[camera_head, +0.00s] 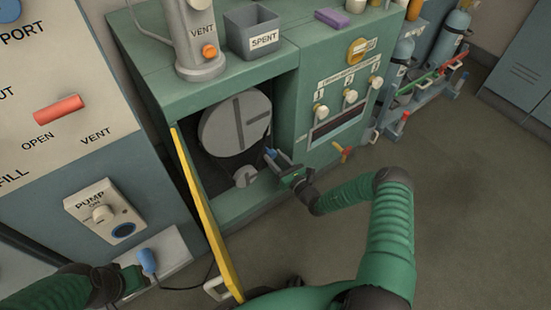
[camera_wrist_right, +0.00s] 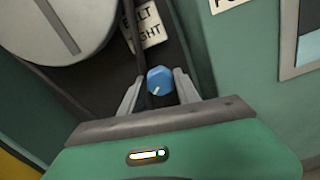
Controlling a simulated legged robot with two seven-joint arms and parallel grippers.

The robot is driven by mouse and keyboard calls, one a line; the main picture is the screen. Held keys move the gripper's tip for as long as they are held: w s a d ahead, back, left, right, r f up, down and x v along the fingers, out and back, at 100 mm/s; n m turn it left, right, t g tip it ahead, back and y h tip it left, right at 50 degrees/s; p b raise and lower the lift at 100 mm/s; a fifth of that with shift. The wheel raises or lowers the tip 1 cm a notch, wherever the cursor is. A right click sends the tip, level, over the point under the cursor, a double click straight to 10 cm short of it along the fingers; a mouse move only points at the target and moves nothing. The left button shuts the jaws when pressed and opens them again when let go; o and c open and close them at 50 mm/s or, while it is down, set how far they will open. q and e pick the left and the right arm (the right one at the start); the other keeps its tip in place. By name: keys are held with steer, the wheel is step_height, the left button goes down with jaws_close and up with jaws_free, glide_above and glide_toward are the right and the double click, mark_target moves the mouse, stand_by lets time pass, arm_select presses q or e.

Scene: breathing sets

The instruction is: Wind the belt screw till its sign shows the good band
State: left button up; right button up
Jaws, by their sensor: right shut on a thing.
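The belt screw's blue knob (camera_wrist_right: 159,80) is between the fingers of my right gripper (camera_wrist_right: 160,92) in the right wrist view. It has a white mark toward its lower left. My right gripper (camera_head: 277,161) is shut on this knob, at the right edge of the open cabinet bay in the head view. A white sign (camera_wrist_right: 142,22) reading "BELT TIGHT", partly cut off, is above the knob; I see no clear band on it. A large grey pulley (camera_head: 230,123) is to the left. My left gripper (camera_head: 138,275) is low left beside a blue piece; its jaws are unclear.
An open door with a yellow edge (camera_head: 205,215) stands in front of the bay on the left. A small grey wheel (camera_head: 245,176) is below the pulley. A red-handled valve (camera_head: 342,151) is right of the bay. The floor at right is clear.

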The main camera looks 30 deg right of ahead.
jaws_close()
steer(key=shift+r+n+p, duration=0.2)
steer(key=shift+n+p, duration=0.3)
steer(key=shift+p, duration=0.4)
steer(key=n+p, duration=0.2)
steer(key=shift+p, duration=0.3)
steer(key=shift+a+f+n+p, duration=0.1)
steer(key=shift+f+n+p, duration=0.05)
steer(key=shift+n+p, duration=1.05)
steer(key=shift+f+n+p, duration=0.1)
steer(key=shift+n+p, duration=0.8)
steer(key=shift+n, duration=0.5)
steer(key=o, duration=0.9)
jaws_free()
